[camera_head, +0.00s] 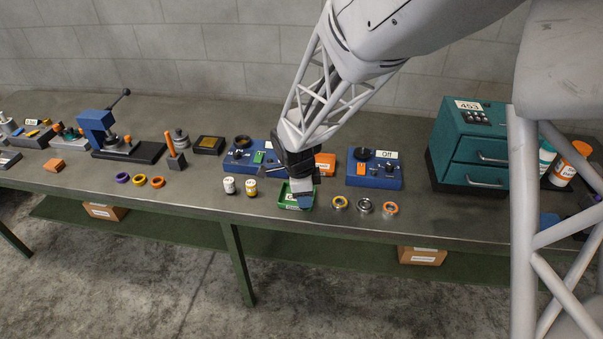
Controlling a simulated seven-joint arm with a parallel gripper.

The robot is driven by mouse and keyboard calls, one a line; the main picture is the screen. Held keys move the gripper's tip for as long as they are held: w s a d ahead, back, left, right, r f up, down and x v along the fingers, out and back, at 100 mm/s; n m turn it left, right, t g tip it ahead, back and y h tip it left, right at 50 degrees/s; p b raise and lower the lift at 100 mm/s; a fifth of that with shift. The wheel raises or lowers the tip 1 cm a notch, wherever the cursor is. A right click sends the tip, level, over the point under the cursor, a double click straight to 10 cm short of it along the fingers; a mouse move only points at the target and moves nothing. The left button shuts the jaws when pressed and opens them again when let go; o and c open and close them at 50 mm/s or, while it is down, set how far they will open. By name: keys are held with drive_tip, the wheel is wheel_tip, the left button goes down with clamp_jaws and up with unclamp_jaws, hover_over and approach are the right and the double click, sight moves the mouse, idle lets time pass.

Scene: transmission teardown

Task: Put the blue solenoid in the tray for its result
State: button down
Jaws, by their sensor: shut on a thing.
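My gripper (302,191) points down over the green tray (284,201) near the front edge of the bench. It is shut on the blue solenoid (305,202), a small blue piece showing just below the fingers. The solenoid is over or inside the green tray; I cannot tell whether it touches the floor. The green tray has a white label, partly hidden by the gripper. An orange tray (325,163) with a white label stands behind and to the right of my gripper, partly hidden by it.
Blue test boxes stand left (238,164) and right (376,179) of my arm; the right one has an "Off" sign. Two small jars (240,187) stand left of the green tray, several rings (364,206) right. A teal drawer cabinet (468,145) is farther right.

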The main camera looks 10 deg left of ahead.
drive_tip(key=shift+w+a+f, duration=0.1)
drive_tip(key=shift+w+a, duration=0.45)
drive_tip(key=shift+w, duration=0.6)
drive_tip(key=shift+w+a+f, duration=0.15)
drive_tip(key=shift+w+a, duration=0.4)
drive_tip(key=shift+w, duration=0.55)
drive_tip(key=shift+w+a+f, duration=0.1)
drive_tip(key=shift+w+a, duration=0.45)
drive_tip(key=shift+w, duration=0.6)
drive_tip(key=shift+f, duration=0.1)
drive_tip(key=shift+f, duration=1.65)
drive_tip(key=shift+f, duration=0.15)
drive_tip(key=c, duration=0.7)
unclamp_jaws()
drive_tip(key=shift+c, duration=0.2)
wheel_tip(320, 180, up, 12)
drive_tip(key=a, duration=0.1)
drive_tip(key=shift+s+a, duration=0.15)
drive_tip(key=shift+a, duration=0.05)
